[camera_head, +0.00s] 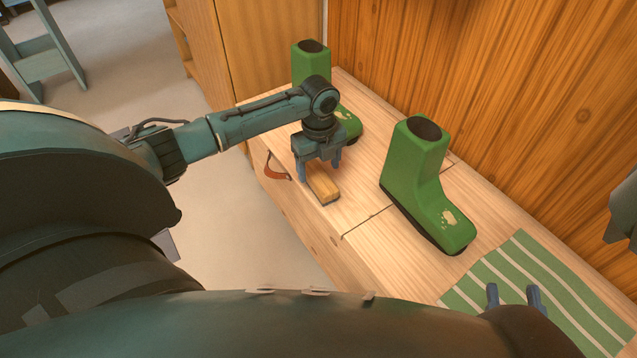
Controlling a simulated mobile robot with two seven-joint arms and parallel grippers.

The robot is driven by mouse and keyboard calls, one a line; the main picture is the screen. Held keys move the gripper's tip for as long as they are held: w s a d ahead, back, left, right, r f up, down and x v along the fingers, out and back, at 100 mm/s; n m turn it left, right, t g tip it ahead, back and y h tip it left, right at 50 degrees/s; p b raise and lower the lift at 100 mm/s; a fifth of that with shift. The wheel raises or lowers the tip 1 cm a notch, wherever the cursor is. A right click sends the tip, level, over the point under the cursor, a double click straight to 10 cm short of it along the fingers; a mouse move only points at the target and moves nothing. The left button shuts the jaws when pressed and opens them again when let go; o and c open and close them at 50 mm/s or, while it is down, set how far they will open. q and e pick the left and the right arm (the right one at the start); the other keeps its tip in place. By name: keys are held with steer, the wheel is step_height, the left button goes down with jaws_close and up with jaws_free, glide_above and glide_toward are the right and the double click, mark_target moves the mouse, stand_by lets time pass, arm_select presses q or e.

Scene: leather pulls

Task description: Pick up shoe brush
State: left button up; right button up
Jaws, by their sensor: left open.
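The shoe brush (324,186), a small block with a yellow-tan top and darker lower edge, lies on the wooden bench top near its front edge. My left gripper (320,167) points down just over the brush's far end. Its two fingers are apart, one toward each side of the brush. Whether they touch it I cannot tell. The gripper partly hides the brush's far end. My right gripper (514,296) shows only as two spread fingertips over the striped cloth at the lower right, with nothing seen between them.
A green boot (415,175) stands right of the brush; another green boot (309,63) stands behind my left gripper. A green striped cloth (545,262) lies at right. A leather pull (274,171) hangs on the bench (375,238) front. A wooden wall rises behind.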

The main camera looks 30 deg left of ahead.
mark_target(318, 175)
arm_select(q)
steer(key=f+b, duration=0.1)
steer(key=f, duration=0.1)
steer(key=f+b, duration=0.1)
steer(key=f, duration=0.1)
steer(key=shift+w+a+f, duration=0.1)
steer(key=shift+w+a, duration=0.1)
steer(key=shift+f, duration=0.45)
steer(key=shift+r, duration=0.1)
arm_select(e)
steer(key=shift+a+t+y, duration=0.4)
steer(key=shift+y, duration=0.1)
arm_select(q)
steer(key=c, duration=1.1)
steer(key=shift+r, duration=0.1)
